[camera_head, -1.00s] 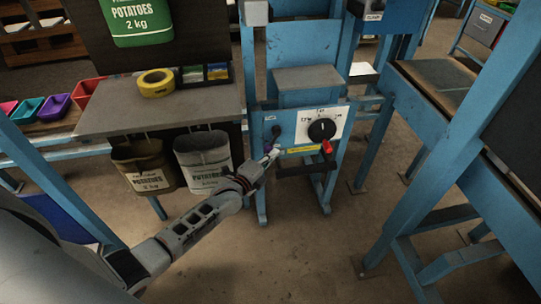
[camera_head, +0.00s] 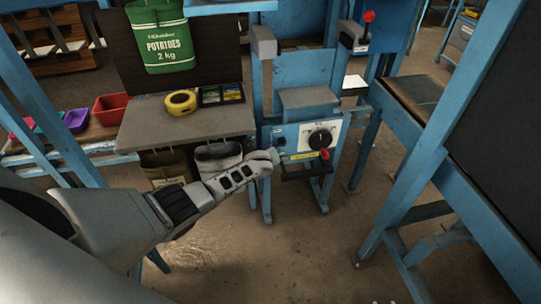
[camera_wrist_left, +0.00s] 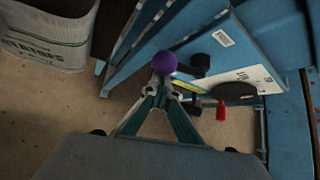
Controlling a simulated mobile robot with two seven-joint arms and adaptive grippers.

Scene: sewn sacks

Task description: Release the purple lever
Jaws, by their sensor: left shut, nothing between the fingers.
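The purple lever shows as a round purple knob (camera_wrist_left: 164,62) on the blue machine (camera_wrist_left: 215,60) in the left wrist view. My left gripper (camera_wrist_left: 161,84) is shut and empty, its fingertips right at the knob's near side. I cannot tell whether they touch it. In the head view my left gripper (camera_head: 272,156) is at the left of the machine's front panel, and its wrist and fingers largely hide the purple lever. My right gripper is in neither view.
The panel has a black dial (camera_head: 320,139) and a red knob (camera_head: 324,155) close to the right of my gripper. A red-topped lever (camera_head: 369,17) stands higher up. Sacks (camera_head: 218,156) hang to the left below a grey table (camera_head: 190,124). Blue posts stand at the right.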

